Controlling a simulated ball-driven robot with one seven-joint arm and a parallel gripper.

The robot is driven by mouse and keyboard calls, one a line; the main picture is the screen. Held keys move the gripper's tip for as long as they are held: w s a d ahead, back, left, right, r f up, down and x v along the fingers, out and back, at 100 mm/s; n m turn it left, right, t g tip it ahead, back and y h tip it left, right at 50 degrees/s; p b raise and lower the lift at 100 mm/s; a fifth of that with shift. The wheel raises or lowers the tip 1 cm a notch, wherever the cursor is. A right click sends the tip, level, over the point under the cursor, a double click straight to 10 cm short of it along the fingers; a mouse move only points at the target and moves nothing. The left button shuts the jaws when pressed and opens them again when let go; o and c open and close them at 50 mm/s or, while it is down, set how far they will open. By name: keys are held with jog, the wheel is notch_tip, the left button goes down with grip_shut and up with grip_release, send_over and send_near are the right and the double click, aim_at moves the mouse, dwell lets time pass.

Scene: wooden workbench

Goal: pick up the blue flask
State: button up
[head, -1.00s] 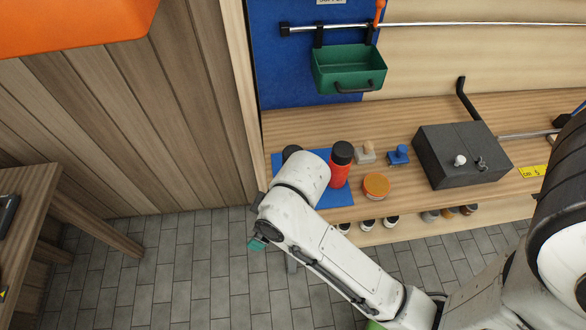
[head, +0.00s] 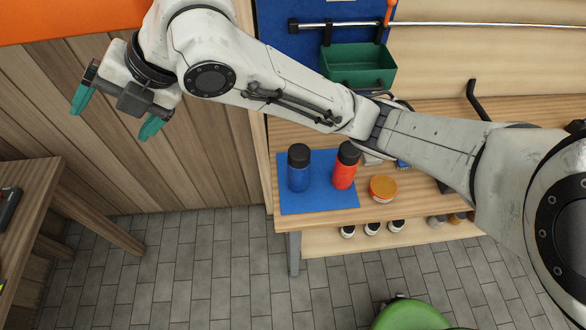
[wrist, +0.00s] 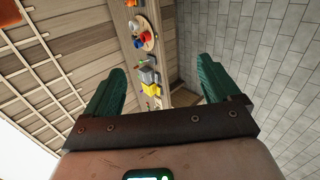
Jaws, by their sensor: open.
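The blue flask (head: 298,170) with a black cap stands upright on a blue mat (head: 325,203) at the left end of the workbench, in the head view. A red flask (head: 345,168) with a black cap stands just right of it on the mat. My gripper (head: 112,122) is raised in the upper left of the head view, left of and well apart from the blue flask. Its teal fingers are spread with nothing between them. In the wrist view the open fingers (wrist: 162,85) also show empty, and I cannot make out the blue flask there.
An orange-lidded jar (head: 383,188) stands right of the mat. A green bin (head: 358,68) hangs on the back panel. A wooden table (head: 40,185) stands at the left. My arm crosses above the bench and hides part of it.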

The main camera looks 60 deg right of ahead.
jog(key=s+d+f+n+g+h, duration=0.3)
jog(key=s+d+f+n, duration=0.2)
jog(key=d+f, duration=0.35)
jog(key=n+g+h+b, duration=0.1)
jog(key=n+g+h, duration=0.15)
jog(key=g, duration=0.25)
send_over(299, 159)
jog(key=w+d, duration=0.1)
jog(key=d, duration=0.1)
jog(key=f, duration=0.7)
jog(key=shift+w, duration=0.2)
jog(key=shift+s+d+f, duration=0.1)
jog(key=shift+s+f, duration=0.05)
jog(key=shift+f, duration=0.05)
notch_tip(299, 159, down, 10)
jog(key=shift+f+p, duration=0.2)
jog(key=shift+p, duration=0.15)
jog(key=c, duration=1.3)
